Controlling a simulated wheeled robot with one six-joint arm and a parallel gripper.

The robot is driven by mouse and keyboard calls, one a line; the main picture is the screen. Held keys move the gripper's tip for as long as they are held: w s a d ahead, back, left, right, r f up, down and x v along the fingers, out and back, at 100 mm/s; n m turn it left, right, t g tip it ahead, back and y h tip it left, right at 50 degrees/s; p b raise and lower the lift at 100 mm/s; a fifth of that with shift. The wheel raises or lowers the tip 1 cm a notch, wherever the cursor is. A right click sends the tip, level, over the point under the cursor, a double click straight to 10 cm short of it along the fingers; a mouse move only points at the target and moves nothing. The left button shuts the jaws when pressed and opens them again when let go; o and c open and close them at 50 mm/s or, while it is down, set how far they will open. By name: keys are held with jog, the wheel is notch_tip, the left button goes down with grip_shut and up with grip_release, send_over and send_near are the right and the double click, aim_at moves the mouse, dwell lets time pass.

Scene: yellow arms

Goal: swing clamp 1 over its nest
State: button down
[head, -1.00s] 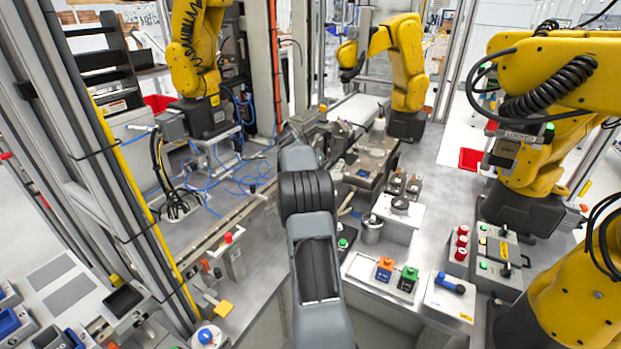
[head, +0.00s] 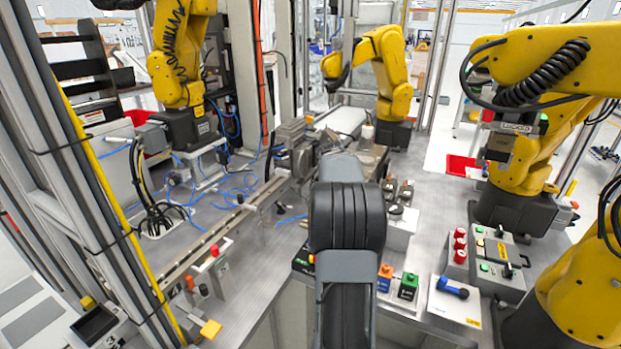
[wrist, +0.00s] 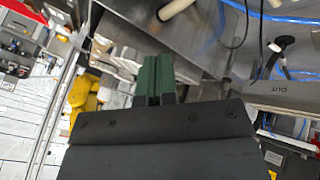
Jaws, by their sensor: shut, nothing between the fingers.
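In the wrist view my gripper (wrist: 156,62) shows two green fingers closed together, with nothing between them. In the head view my own arm hides the gripper. Upright levers with a red knob (head: 214,250) and an orange knob (head: 190,282) stand by the rail at left. I cannot tell which of these, if any, is clamp 1, and its nest is not clearly seen. A black knob (wrist: 281,43) on a post shows at upper right in the wrist view.
A grey part marked OUT (wrist: 285,91) lies right of the fingers in the wrist view. Blue cables (head: 200,185) lie on the left deck. Button boxes (head: 496,262) and yellow robot arms (head: 535,65) crowd the right. Bare deck (head: 255,262) shows left of my arm.

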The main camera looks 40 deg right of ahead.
jog(key=shift+s+d+p, duration=0.2)
jog(key=shift+s+d, duration=0.05)
jog(key=shift+d, duration=0.45)
jog(key=shift+s+d+p, duration=0.25)
jog(key=shift+s+d, duration=0.05)
jog(key=shift+d, duration=0.35)
jog(key=shift+s+d+p, duration=0.2)
jog(key=shift+s+d, duration=0.05)
jog(key=shift+d, duration=0.45)
jog(key=s+a+r+b, duration=0.2)
jog(key=s+a+r, duration=0.3)
jog(key=s+r, duration=0.2)
jog(key=shift+a+r+b, duration=0.4)
jog(key=shift+r, duration=0.3)
jog(key=shift+s, duration=0.1)
